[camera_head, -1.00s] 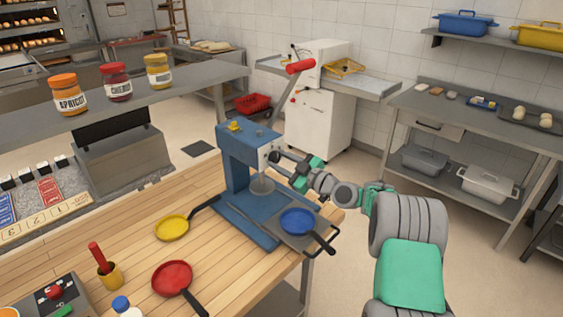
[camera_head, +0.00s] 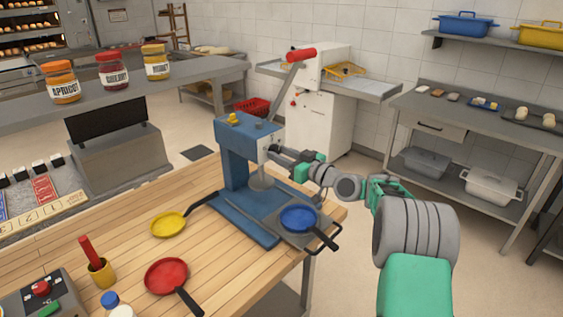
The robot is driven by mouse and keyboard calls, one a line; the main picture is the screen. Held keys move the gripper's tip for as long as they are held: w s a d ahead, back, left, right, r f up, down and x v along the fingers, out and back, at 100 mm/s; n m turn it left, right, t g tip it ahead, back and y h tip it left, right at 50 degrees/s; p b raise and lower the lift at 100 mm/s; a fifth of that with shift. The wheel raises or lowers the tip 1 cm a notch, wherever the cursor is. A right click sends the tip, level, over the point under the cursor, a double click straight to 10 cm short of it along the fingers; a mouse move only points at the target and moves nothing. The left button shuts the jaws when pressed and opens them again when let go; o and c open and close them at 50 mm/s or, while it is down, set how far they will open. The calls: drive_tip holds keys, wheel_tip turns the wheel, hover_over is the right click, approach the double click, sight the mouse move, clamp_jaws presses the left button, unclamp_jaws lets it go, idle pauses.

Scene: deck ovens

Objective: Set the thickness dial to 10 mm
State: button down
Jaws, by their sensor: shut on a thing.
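The blue press (camera_head: 238,142) stands on the wooden table, with a red-handled lever (camera_head: 290,80) rising from its right side. A round grey plate hangs under its head. My gripper (camera_head: 271,152) reaches in from the right and is shut at the right-hand face of the press head, where the thickness dial sits. The dial is mostly hidden by the fingers, and its scale and setting are too small to read.
A blue pan (camera_head: 299,219) sits on a grey plate at the press's right. A yellow pan (camera_head: 168,224) and red pan (camera_head: 167,276) lie on the wooden table (camera_head: 225,262). A white machine (camera_head: 321,120) stands behind. Open floor lies right of the table.

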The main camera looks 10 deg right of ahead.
drive_tip(key=m+b, duration=0.1)
drive_tip(key=m, duration=0.4)
drive_tip(key=shift+m, duration=0.4)
idle(0.3)
drive_tip(key=c, duration=0.9)
unclamp_jaws()
drive_tip(key=shift+c, duration=0.2)
drive_tip(key=b+v, duration=0.2)
drive_tip(key=v, duration=0.5)
drive_tip(key=shift+s+d, duration=0.2)
drive_tip(key=shift+s, duration=0.1)
